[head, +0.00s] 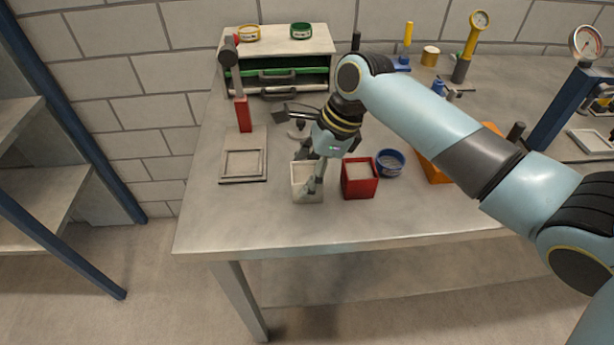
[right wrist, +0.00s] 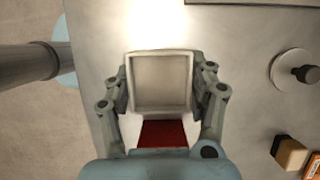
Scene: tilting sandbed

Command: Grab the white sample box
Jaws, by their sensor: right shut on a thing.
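The white sample box (head: 308,192) is a small open-topped box near the front of the grey table (head: 222,222). My right gripper (head: 311,180) reaches down onto it from above. In the right wrist view the white sample box (right wrist: 160,82) sits between the two fingers of my right gripper (right wrist: 163,92), which are shut on its sides. I cannot tell whether the box touches the table. A red box (head: 360,179) stands just right of it and partly shows in the right wrist view (right wrist: 163,134). My left gripper is not in view.
A blue round container (head: 390,163) and an orange object (head: 434,168) stand to the right. A square frame (head: 243,164) lies to the left, with a red-handled hammer (head: 242,105) behind it. A drawer cabinet (head: 277,60) stands at the back. The table's front left is clear.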

